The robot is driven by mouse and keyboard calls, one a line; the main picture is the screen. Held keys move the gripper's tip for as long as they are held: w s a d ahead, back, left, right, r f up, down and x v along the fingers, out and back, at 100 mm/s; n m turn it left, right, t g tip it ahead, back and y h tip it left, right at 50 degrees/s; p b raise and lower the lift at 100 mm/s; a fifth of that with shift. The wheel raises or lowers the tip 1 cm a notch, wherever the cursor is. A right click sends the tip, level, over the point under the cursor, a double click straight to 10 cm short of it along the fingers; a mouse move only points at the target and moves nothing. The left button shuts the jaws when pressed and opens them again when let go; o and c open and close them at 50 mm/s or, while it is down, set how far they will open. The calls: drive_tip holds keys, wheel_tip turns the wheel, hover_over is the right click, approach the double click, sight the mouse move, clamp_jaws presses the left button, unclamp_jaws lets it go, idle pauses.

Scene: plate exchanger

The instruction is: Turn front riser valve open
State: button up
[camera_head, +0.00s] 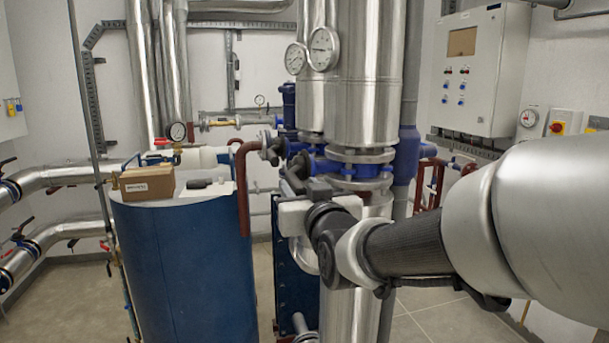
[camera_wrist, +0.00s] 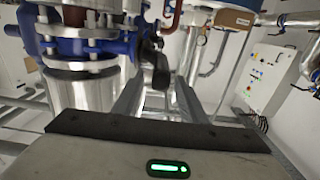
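The front riser valve, a blue flanged body (camera_head: 340,168), sits on the shiny insulated riser in the middle of the head view. A dark lever end (camera_wrist: 157,70) sticks out to the right of the valve, toward the space between my fingertips. My gripper (camera_wrist: 158,88) has its two fingers apart; whether they touch the lever cannot be told. In the head view my wrist and pale gripper body are just below the valve, and the fingertips are mostly hidden.
A blue tank (camera_head: 180,255) stands at left with a cardboard box (camera_head: 147,183) on top. Two gauges (camera_head: 323,48) are on the risers above. A control cabinet (camera_head: 478,70) hangs on the right wall. A dark red pipe (camera_head: 242,190) runs left of the valve.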

sight(290, 174)
drive_tip(key=p+x, duration=0.1)
drive_tip(key=x, duration=0.5)
drive_tip(key=shift+w, duration=0.15)
drive_tip(key=shift+c, duration=0.2)
clamp_jaws()
